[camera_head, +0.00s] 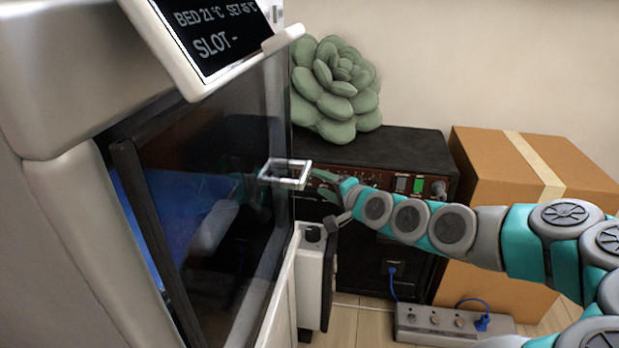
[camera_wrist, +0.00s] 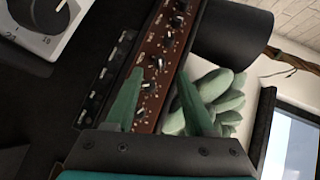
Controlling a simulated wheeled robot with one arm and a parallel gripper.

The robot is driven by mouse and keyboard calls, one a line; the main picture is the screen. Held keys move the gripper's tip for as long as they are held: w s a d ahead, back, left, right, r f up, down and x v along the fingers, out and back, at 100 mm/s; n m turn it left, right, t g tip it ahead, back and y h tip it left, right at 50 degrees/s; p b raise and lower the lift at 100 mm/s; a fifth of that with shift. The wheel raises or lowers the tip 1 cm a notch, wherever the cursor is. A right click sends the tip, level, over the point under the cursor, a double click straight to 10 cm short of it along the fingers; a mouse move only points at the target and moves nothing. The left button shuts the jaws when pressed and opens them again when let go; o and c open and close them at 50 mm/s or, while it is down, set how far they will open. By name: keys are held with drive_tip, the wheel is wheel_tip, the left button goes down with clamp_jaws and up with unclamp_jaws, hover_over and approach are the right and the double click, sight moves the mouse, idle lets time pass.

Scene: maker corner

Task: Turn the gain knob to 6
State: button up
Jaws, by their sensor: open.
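The amplifier's brown control panel (camera_wrist: 158,60) runs diagonally through the wrist view with a row of small dark knobs with pale marks. The labels are too small to read, so I cannot tell which knob is gain or where it points. The black amplifier (camera_head: 400,148) stands behind the printer in the head view. My gripper (camera_wrist: 160,75) is open, its two green fingers spread in front of the panel. A knob (camera_wrist: 158,63) shows between the fingertips; I cannot tell whether they touch it. In the head view my gripper (camera_head: 325,177) is partly hidden by the door handle.
The printer's glass door (camera_head: 215,200) and metal handle (camera_head: 287,173) stand close left of my gripper. A green succulent (camera_head: 337,90) sits on the amplifier. A cardboard box (camera_head: 540,160) is at right, and a power strip (camera_head: 450,323) lies on the floor. A dial (camera_wrist: 45,15) shows upper left.

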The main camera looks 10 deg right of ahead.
sight(311, 178)
drive_tip(key=shift+x, duration=2.65)
drive_tip(key=shift+c, duration=0.2)
clamp_jaws()
